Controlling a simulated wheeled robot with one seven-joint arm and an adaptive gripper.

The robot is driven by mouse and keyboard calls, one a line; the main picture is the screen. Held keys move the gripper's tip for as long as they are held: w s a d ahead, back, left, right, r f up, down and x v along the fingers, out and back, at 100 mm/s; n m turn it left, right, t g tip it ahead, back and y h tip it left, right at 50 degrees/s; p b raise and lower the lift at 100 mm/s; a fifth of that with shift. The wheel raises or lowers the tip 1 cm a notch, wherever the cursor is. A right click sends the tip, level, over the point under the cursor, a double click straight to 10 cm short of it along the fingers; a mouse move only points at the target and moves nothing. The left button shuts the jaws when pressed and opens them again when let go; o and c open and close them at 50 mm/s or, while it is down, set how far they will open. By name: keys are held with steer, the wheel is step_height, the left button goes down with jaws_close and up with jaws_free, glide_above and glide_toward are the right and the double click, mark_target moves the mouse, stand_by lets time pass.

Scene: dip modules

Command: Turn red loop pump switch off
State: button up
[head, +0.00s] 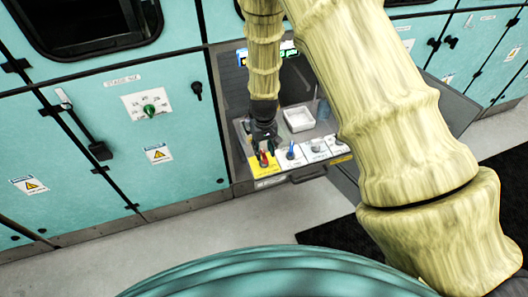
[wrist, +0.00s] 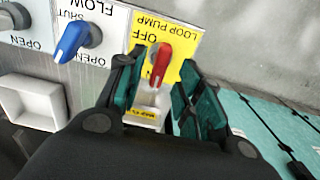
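The red loop pump switch (head: 263,159) is a red lever on a yellow plate at the left front of the control desk. In the wrist view the red lever (wrist: 162,62) stands on the plate marked LOOP PUMP (wrist: 180,38), with OFF printed beside it. The lettering appears upside down. My gripper (head: 264,143) is above the switch. In the wrist view my gripper (wrist: 158,76) is open, with one dark green-padded finger on each side of the lever. Gaps show between the lever and both fingers. The lower plate is partly hidden between the fingers.
A blue flow lever (wrist: 72,40) sits beside the yellow plate, with a grey knob (wrist: 12,18) beyond it. A white tray (head: 298,118) lies behind the levers on the desk. Teal cabinets (head: 95,130) stand to the left. Grey floor is open in front.

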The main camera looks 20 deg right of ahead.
steer(key=shift+f, duration=1.25)
jaws_close()
